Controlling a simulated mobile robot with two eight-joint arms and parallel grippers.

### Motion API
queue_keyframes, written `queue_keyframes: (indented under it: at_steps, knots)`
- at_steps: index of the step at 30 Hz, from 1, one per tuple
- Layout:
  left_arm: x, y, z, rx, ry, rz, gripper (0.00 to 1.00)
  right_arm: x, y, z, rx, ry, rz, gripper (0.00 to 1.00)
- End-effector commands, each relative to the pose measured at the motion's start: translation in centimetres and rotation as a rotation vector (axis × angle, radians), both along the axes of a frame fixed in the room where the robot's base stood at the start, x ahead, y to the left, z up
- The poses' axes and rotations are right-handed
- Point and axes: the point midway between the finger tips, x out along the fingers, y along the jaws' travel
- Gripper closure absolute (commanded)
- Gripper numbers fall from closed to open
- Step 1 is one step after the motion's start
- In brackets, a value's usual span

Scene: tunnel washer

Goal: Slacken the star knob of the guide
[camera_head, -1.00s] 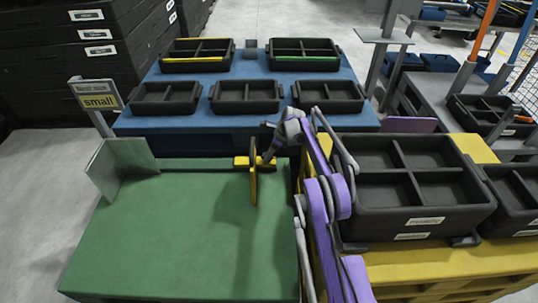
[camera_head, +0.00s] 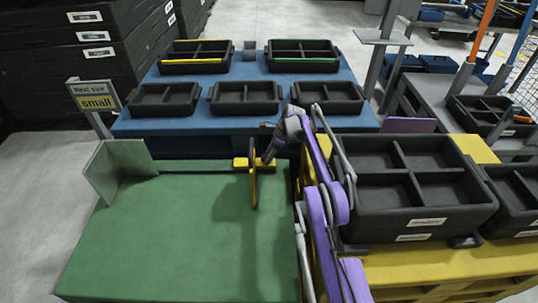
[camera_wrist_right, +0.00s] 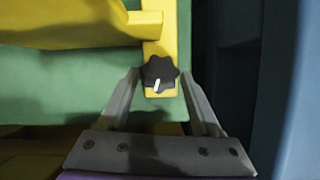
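The yellow guide (camera_head: 253,188) stands as an upright plate across the green table, with a short yellow bar at its far end. In the right wrist view its yellow bar (camera_wrist_right: 160,50) carries the black star knob (camera_wrist_right: 160,74), which has a white mark pointing down and slightly left. My right gripper (camera_head: 268,156) is at the far end of the guide. In the wrist view its fingers (camera_wrist_right: 160,76) stand on either side of the knob, with thin gaps showing; contact is not visible. In the head view the gripper hides the knob. My left gripper is not in view.
A blue table (camera_head: 190,123) behind holds several black trays. A black divided crate (camera_head: 415,222) stands on the yellow stand to the right, close to my arm. A sign (camera_head: 94,95) reads "Next size small".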

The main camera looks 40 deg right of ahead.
Motion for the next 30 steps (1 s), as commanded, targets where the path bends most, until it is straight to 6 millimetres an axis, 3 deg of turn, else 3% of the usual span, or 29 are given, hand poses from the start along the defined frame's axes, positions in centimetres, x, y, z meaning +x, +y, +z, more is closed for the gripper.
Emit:
queue_keyframes:
  at_steps: [13,24,30]
  knots:
    - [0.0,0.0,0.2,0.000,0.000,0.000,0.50,-0.2,-0.2,0.9,0.001,0.000,-0.001,0.24]
    - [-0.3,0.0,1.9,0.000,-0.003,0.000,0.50,-2.2,-2.1,7.5,0.001,-0.001,-0.002,0.24]
    - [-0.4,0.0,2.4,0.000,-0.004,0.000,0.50,-2.9,-2.8,9.6,0.000,-0.001,-0.001,0.24]
